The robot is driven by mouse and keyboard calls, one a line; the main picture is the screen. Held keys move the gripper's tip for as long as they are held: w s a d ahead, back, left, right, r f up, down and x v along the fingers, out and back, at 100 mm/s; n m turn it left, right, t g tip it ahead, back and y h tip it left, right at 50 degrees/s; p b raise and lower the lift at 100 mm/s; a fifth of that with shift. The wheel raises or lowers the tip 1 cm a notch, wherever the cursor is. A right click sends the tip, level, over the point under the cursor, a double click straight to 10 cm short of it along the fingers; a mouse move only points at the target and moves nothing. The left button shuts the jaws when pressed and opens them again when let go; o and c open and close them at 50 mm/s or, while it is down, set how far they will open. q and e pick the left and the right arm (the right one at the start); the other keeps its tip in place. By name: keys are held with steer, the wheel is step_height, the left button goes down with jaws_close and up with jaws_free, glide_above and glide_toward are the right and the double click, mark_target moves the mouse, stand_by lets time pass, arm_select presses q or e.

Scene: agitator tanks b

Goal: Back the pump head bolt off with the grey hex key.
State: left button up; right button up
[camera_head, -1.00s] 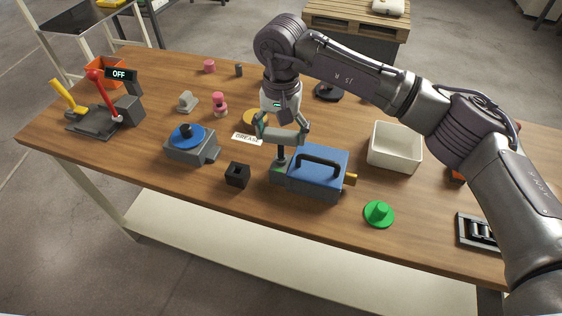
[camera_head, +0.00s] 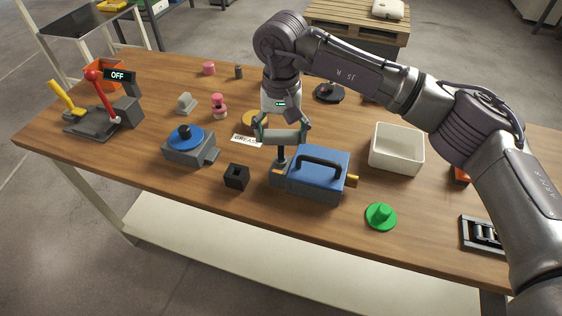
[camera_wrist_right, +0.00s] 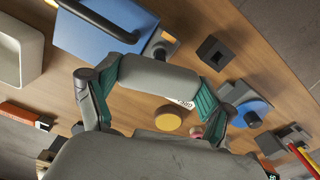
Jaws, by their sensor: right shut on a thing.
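The pump (camera_head: 330,188), with a blue body, black carry handle and grey head end at the left, stands near the table's front edge. My right gripper (camera_head: 282,137) is shut on the thick grey bar of the hex key (camera_head: 284,136). The key's dark shaft points down onto the pump's head end, close to upright. In the wrist view the grey bar (camera_wrist_right: 157,75) spans between the two green-padded fingers, and the blue pump (camera_wrist_right: 92,28) lies just beyond it. The bolt and the key's tip are hidden, so I cannot tell how deep the tip sits. My left gripper is out of view.
A black square block (camera_head: 236,177) and a grey unit with a blue disc (camera_head: 188,147) stand left of the pump. A white bin (camera_head: 397,149) is at the right, and a green knob (camera_head: 380,216) at front right. A lever stand (camera_head: 104,115) reads OFF.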

steer(key=shift+f+n+b, duration=0.2)
steer(key=shift+n+b, duration=0.6)
steer(key=shift+n, duration=0.6)
steer(key=shift+n+b, duration=0.55)
steer(key=shift+n, duration=0.95)
